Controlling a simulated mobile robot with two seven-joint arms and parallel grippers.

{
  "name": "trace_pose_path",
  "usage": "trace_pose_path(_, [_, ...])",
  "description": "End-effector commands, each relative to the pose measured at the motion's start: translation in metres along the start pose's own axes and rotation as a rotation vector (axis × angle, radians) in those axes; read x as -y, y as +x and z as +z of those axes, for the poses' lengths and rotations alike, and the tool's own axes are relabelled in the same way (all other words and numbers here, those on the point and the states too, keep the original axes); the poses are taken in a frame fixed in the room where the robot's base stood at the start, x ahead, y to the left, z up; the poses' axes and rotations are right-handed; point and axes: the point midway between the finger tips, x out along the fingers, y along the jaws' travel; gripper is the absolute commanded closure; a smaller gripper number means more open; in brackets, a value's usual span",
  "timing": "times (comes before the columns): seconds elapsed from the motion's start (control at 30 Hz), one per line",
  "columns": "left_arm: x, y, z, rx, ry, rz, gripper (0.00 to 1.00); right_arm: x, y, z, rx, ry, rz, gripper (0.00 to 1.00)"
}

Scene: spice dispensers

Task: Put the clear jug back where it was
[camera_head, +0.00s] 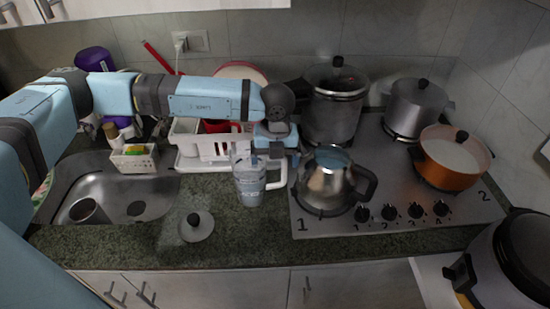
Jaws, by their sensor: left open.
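The clear jug (249,187) stands upright on the dark green stone counter, just left of the stove. Its pale handle points right, toward the kettle. My left arm reaches in from the left, and my left gripper (273,151) points down at the upper right of the jug, close to its rim and handle. The gripper is open. I cannot tell whether its fingers touch the jug. My right gripper is not in view.
A metal kettle (331,184) stands on the stove close to the jug's right. A white dish rack (221,146) is behind it. A lid (197,226) lies in front left, near the sink (150,190). Pots (410,106) stand on the other burners. The front counter strip is mostly clear.

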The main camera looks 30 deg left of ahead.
Motion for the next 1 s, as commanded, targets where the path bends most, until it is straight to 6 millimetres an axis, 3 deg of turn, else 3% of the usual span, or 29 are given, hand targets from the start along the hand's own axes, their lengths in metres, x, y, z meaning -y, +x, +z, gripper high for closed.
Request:
trace_pose_path(0.17, [0.000, -0.014, 0.001, 0.001, 0.000, -0.002, 0.09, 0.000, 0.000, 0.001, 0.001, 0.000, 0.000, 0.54])
trace_pose_path(0.63, [0.001, -0.106, 0.000, 0.001, 0.002, -0.002, 0.09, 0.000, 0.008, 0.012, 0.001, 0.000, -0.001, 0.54])
trace_pose_path(0.8, [0.000, -0.121, 0.000, 0.001, 0.001, -0.001, 0.09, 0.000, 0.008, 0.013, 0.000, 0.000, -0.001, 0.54])
trace_pose_path(1.0, [0.000, -0.123, 0.000, 0.000, 0.001, 0.000, 0.09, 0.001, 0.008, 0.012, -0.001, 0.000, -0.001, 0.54])
